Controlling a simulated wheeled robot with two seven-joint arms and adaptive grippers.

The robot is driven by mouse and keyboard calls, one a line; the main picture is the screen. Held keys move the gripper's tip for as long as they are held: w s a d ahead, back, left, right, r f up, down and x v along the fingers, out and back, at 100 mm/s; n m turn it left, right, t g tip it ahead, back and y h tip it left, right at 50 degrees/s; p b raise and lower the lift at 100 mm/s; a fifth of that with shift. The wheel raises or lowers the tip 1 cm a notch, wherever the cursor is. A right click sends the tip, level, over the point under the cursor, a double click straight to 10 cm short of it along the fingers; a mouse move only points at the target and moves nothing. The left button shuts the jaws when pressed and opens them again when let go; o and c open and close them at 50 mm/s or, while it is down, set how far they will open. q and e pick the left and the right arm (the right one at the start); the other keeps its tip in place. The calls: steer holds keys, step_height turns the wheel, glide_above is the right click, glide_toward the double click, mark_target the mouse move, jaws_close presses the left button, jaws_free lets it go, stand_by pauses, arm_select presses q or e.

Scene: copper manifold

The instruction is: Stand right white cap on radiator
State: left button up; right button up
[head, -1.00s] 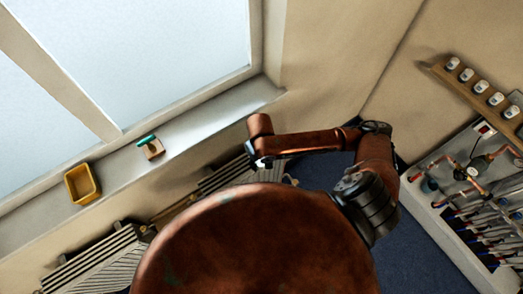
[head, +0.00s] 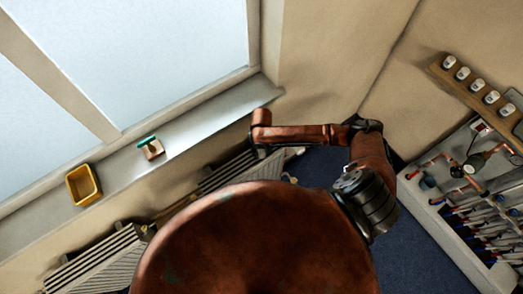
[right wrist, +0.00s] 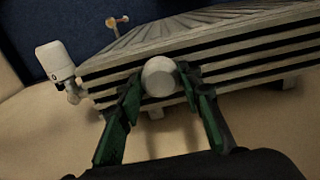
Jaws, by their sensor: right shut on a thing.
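A round white cap (right wrist: 158,77) sits between the green-padded fingertips of my right gripper (right wrist: 160,80), which is shut on it. Behind the cap is the ribbed radiator (right wrist: 225,45); I cannot tell whether they touch. Another white cap-like head (right wrist: 54,61) stands on a valve at the radiator's left end in the right wrist view. In the head view my right arm reaches over the right radiator (head: 228,170), and its fingers and the held cap are not clear there. My left gripper is not in view.
A window sill (head: 205,122) holds a yellow tray (head: 83,185) and a small block with a green-topped piece (head: 150,147). Another radiator (head: 100,262) is at lower left. A wooden shelf (head: 470,92) with several white caps and a pipe manifold (head: 465,170) are at right.

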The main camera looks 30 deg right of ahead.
mark_target(261, 152)
steer(key=shift+f, duration=0.15)
steer(key=o, duration=0.9)
steer(key=shift+o, duration=0.2)
step_height(261, 152, up, 12)
steer(key=shift+b, duration=0.4)
